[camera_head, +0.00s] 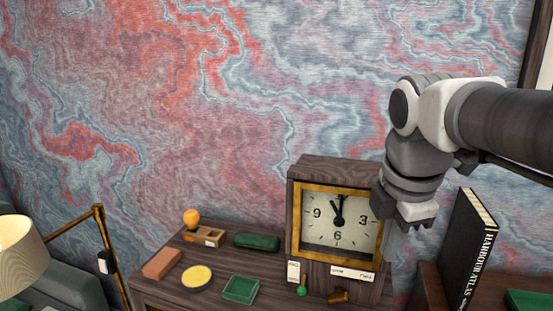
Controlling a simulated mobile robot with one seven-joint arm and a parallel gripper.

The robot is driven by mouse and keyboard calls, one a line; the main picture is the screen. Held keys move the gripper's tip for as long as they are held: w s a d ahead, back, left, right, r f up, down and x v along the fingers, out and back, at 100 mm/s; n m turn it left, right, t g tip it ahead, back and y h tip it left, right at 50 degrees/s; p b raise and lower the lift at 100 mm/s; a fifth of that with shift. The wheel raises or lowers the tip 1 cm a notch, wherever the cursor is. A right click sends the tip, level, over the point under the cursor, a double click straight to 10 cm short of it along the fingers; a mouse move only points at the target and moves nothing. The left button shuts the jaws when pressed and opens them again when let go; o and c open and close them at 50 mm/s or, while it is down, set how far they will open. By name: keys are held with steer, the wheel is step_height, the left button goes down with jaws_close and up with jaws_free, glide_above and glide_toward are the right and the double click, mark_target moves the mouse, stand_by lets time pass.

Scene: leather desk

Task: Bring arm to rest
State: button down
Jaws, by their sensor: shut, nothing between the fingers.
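My arm reaches in from the right edge, in front of the marbled wall. My gripper (403,232) hangs from it, pointing down, just right of the clock's dial. It is shut and holds nothing that I can see. It covers part of the right side of a square wooden clock (305,170) with a gold-framed dial. The clock stands upright on the wooden desk (172,294). I cannot tell whether the gripper touches the clock.
A dark upright book (467,248) stands to the right of my gripper. On the desk's left lie a yellow disc (196,276), a brown block (162,263), a green tray (241,289) and a green case (257,241). A lamp (22,258) is at far left.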

steer(key=s+a+f+m+t+b, duration=0.1)
steer(key=s+f+m, duration=0.3)
steer(key=m, duration=0.5)
steer(key=s+a+f+m+t+y+b, duration=0.1)
steer(key=s+f+m, duration=0.3)
steer(key=m, duration=0.6)
step_height(320, 180, down, 2)
steer(key=shift+s+a+f+t, duration=0.15)
steer(key=shift+s+a+t, duration=0.2)
steer(key=shift+a, duration=0.3)
steer(key=shift+d, duration=0.2)
steer(key=shift+w, duration=0.1)
